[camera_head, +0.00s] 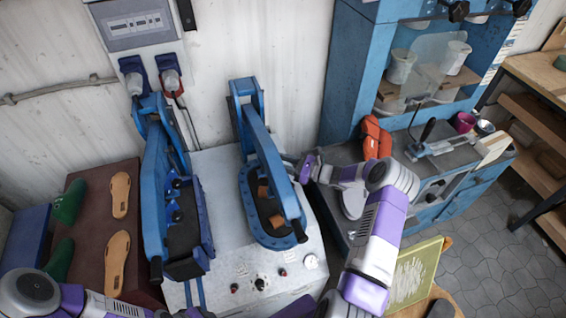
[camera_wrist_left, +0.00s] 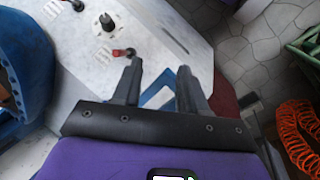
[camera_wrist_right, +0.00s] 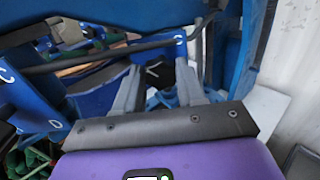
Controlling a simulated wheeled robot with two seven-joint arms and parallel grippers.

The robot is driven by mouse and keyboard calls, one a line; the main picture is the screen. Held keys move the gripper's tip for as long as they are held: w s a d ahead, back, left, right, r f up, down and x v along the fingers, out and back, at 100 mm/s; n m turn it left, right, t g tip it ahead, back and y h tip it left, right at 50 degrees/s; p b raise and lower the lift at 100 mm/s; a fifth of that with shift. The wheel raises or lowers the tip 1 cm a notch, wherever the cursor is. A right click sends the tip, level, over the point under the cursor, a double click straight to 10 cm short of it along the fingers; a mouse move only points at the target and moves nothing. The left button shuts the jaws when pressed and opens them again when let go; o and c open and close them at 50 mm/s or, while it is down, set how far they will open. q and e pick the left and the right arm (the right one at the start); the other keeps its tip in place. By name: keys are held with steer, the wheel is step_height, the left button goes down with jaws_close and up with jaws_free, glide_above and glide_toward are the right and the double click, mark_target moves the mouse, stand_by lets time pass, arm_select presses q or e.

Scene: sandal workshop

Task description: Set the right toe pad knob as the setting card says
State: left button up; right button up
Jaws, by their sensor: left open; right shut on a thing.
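The right press (camera_head: 262,150) is blue, with a long lever arm over an oval bed and brown blocks inside. My right gripper (camera_head: 306,167) is at its right side, shut on the right toe pad knob. In the right wrist view, only a small dark bit shows between the fingertips (camera_wrist_right: 156,72); the knob's setting cannot be read. Blue parts marked "C" (camera_wrist_right: 180,38) stand near it. My left gripper (camera_wrist_left: 161,80) is open and empty, near the bench's front edge.
The left press (camera_head: 170,190) stands beside the right one on the white bench (camera_head: 225,250). Tan soles (camera_head: 120,195) lie on a brown surface at left. A blue workstation (camera_head: 345,75) stands at right.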

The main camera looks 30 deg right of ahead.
steer(key=m, duration=1.7)
steer(key=shift+w+d+f+m+p, duration=0.1)
steer(key=shift+d+f+m+p, duration=0.05)
steer(key=shift+f+m+p, duration=0.2)
steer(key=shift+r, duration=0.1)
stand_by(0.5)
steer(key=o, duration=1)
steer(key=shift+o, duration=0.2)
steer(key=v, duration=0.7)
steer(key=shift+s+d+b, duration=0.2)
steer(key=shift+s+b, duration=0.05)
steer(key=shift+b, duration=0.05)
